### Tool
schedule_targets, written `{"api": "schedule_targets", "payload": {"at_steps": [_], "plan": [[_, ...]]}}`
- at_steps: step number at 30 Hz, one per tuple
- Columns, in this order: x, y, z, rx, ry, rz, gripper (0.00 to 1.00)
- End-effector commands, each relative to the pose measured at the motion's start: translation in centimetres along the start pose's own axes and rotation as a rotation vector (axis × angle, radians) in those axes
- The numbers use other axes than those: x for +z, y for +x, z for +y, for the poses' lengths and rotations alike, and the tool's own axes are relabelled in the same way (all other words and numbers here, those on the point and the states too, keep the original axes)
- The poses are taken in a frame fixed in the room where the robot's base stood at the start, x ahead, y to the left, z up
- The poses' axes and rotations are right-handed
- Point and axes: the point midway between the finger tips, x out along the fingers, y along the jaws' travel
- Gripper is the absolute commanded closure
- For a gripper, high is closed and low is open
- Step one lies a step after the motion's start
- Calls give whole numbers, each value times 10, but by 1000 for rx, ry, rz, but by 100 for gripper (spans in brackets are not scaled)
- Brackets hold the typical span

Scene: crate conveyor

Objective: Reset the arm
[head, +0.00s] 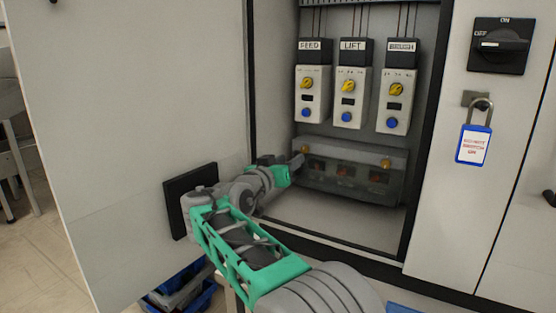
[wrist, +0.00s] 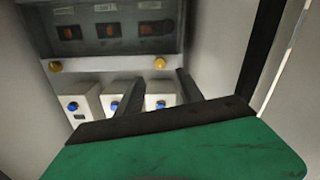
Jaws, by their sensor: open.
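My gripper (head: 295,165) reaches into the open cabinet in the head view, close to the left end of a low box with a clear cover (head: 330,185). In the wrist view my gripper (wrist: 158,92) shows two dark fingers, spread apart with nothing between them. The covered box (wrist: 120,30) also shows there, with orange-red switches behind the cover and two brass-coloured knobs along its edge. Whether a finger touches the box cannot be told. My arm extends from the lower middle of the head view, bent at the elbow.
Units labelled FEED (head: 312,90), LIFT (head: 350,95) and BRUSH (head: 397,100) have yellow knobs and blue buttons. The open door (head: 140,110) stands left of my arm. A rotary switch (head: 501,45) and blue padlock (head: 473,145) are on the right. Blue crates (head: 180,285) lie low left.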

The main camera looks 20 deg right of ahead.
Motion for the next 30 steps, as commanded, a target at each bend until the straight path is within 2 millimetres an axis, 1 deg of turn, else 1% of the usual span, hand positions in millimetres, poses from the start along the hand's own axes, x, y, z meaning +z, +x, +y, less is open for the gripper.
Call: {"api": "schedule_targets", "payload": {"at_steps": [2, 4, 7, 8, 11, 14, 15, 17, 18, 20, 21, 24, 27, 30], "plan": [[-2, 0, 1, -3, 0, -4, 56], [-9, 0, 6, -23, 2, -32, 56], [-20, -4, 20, -96, -3, -138, 56], [-22, -8, 24, -130, -7, -184, 56], [-19, -34, 44, -257, -34, -365, 56], [-7, -78, 66, -387, -78, -550, 56], [-1, -100, 76, -438, -100, -623, 56], [7, -137, 94, -515, -138, -732, 56], [13, -164, 106, -564, -166, -804, 56], [23, -204, 125, -633, -210, -902, 56], [29, -228, 136, -674, -237, -957, 56], [44, -276, 157, -751, -296, -1062, 56], [55, -300, 169, -791, -330, -1116, 56], [60, -307, 171, -804, -341, -1131, 56]]}}
